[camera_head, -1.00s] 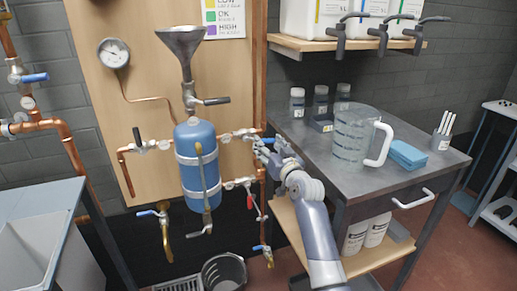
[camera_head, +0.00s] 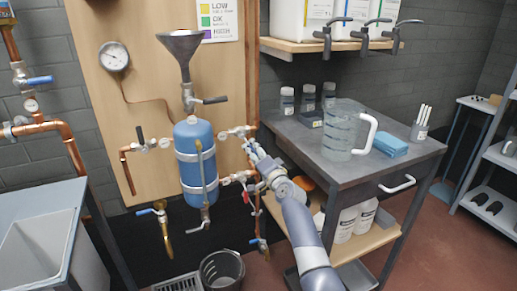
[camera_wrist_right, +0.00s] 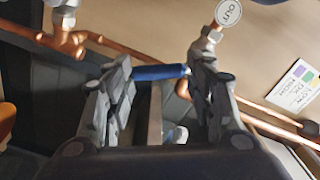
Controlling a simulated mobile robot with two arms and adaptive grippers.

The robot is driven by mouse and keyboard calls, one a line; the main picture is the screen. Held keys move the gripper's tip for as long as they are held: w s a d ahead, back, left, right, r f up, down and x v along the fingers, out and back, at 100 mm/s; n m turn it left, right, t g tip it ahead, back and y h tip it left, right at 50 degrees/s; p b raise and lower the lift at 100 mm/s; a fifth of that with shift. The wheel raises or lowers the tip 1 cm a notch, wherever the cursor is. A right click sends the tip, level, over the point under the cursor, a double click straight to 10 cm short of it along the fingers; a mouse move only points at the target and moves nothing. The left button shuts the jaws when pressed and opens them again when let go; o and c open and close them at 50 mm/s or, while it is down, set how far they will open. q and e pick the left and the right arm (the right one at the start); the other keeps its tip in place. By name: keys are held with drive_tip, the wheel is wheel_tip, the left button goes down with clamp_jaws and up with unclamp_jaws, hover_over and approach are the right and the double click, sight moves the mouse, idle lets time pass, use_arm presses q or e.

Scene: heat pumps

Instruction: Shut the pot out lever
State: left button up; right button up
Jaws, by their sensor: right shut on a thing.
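The blue pot (camera_head: 196,157) with its steel funnel (camera_head: 181,45) hangs on the wooden board. A copper pipe with a valve (camera_head: 238,132) leaves its upper right side. In the right wrist view a blue lever (camera_wrist_right: 160,72) lies between the fingers of my right gripper (camera_wrist_right: 162,82), close to a round tag (camera_wrist_right: 229,12) reading OUT. In the head view this gripper (camera_head: 250,148) is just below and right of that valve, and it hides the lever. It is shut on the blue lever. My left gripper is not in view.
A second valve (camera_head: 240,177) sits lower on the pot's right. The dark table (camera_head: 300,150) to the right bears a clear jug (camera_head: 340,135) and a blue sponge (camera_head: 391,146). A grey bucket (camera_head: 222,269) stands on the floor below. A sink (camera_head: 45,235) is at the left.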

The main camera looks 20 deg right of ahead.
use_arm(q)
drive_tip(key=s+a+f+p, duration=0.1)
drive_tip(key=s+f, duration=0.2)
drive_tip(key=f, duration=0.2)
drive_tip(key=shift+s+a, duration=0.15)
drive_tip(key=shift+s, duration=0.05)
use_arm(e)
drive_tip(key=shift+s+a+f+m, duration=0.15)
drive_tip(key=shift+a+m, duration=0.3)
drive_tip(key=shift+m, duration=0.5)
drive_tip(key=shift+w+a+f+m, duration=0.15)
drive_tip(key=shift+a+m, duration=0.3)
drive_tip(key=shift+m, duration=0.55)
drive_tip(key=shift+s+a+f+m, duration=0.15)
drive_tip(key=shift+a+m, duration=0.3)
drive_tip(key=shift+m, duration=0.5)
drive_tip(key=shift+f, duration=0.1)
drive_tip(key=o, duration=1.2)
drive_tip(key=shift+c, duration=0.2)
drive_tip(key=shift+o, duration=1.4)
drive_tip(key=shift+w+f, duration=0.15)
drive_tip(key=shift+w, duration=0.05)
drive_tip(key=shift+r, duration=0.2)
drive_tip(key=shift+s, duration=0.1)
